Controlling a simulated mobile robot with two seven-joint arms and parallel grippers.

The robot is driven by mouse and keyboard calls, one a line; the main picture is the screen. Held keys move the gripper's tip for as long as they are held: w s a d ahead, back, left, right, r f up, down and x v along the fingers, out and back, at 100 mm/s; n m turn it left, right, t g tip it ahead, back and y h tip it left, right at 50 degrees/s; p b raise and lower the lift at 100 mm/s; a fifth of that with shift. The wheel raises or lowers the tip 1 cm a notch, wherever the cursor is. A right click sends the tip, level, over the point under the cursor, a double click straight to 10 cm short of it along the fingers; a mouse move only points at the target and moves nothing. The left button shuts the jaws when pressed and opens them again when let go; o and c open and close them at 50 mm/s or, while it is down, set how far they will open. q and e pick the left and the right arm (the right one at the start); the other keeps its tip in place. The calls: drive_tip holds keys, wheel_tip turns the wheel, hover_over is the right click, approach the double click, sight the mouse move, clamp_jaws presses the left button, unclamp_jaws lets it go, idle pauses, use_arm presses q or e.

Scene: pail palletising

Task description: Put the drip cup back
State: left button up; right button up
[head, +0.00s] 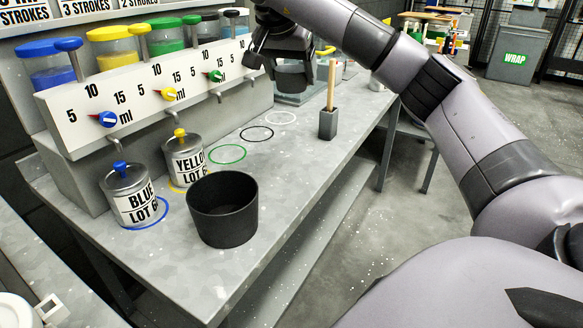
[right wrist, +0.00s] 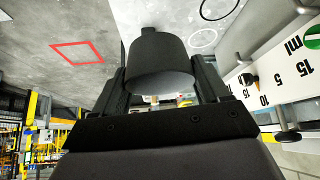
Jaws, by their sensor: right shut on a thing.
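My right gripper (head: 283,60) is shut on a small dark grey cup, the drip cup (head: 291,77). In the right wrist view the cup (right wrist: 158,58) sits between the two fingers of the gripper (right wrist: 160,85). In the head view the cup is at the far end of the dispenser (head: 150,85), near a shallow clear-sided tray (head: 300,97). Whether the cup touches anything below is hard to tell. My left gripper is not in view.
Blue (head: 130,193) and yellow (head: 186,157) lidded cans stand on rings at the near end of the bench. A black tub (head: 222,208) stands beside them. A wooden stick in a grey holder (head: 328,124) stands near the right edge. Green, black and white rings are empty.

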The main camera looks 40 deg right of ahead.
wheel_tip(320, 180, down, 14)
drive_tip(key=b, duration=0.3)
drive_tip(key=shift+f, duration=0.2)
wheel_tip(320, 180, down, 5)
drive_tip(key=shift+f+b, duration=0.1)
drive_tip(key=shift+b, duration=0.45)
drive_tip(key=o, duration=1.1)
drive_tip(key=shift+f, duration=0.1)
drive_tip(key=shift+r, duration=0.2)
drive_tip(key=p+v, duration=0.2)
drive_tip(key=v, duration=1)
